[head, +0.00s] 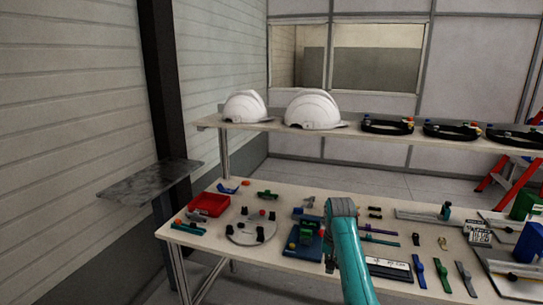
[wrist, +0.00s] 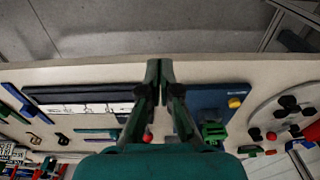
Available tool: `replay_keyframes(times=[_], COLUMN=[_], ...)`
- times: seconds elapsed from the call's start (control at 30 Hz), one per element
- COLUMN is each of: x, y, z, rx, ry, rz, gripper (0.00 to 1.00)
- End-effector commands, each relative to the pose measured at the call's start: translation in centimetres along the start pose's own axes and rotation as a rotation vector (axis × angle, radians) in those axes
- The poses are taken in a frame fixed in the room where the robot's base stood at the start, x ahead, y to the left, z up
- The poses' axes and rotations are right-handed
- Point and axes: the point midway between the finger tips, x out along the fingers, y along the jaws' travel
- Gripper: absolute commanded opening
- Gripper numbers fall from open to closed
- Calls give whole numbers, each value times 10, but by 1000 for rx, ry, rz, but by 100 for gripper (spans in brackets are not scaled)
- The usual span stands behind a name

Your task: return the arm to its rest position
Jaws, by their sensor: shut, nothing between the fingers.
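My teal arm (head: 350,260) reaches over the work table (head: 270,187) in the head view, with a grey joint at its top. My gripper (wrist: 160,68) shows in the wrist view with its dark green fingers together and nothing held between them. The fingers are above the table near its edge, between a dark framed panel with white labels (wrist: 85,108) and a blue fixture (wrist: 213,97). How high the fingertips are above the table is hard to tell. In the head view the arm hides most of the gripper.
A red bin (head: 208,204) and a round grey plate (head: 238,228) are on the table's left. Tools and straps (head: 442,275) lie on the right. White helmets (head: 314,108) and black headbands (head: 388,125) stand on the raised shelf. A grey side plate (head: 150,180) juts out at left.

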Motion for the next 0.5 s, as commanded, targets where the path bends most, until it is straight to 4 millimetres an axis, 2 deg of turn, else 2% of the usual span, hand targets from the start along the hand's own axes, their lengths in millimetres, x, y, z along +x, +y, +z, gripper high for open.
replay_keyframes(times=[0.27, 0.5], x=[93, 175], y=[11, 26], z=[36, 89], rx=[-25, -53], ry=[90, 203], rz=[-26, -55], gripper=[0, 0])
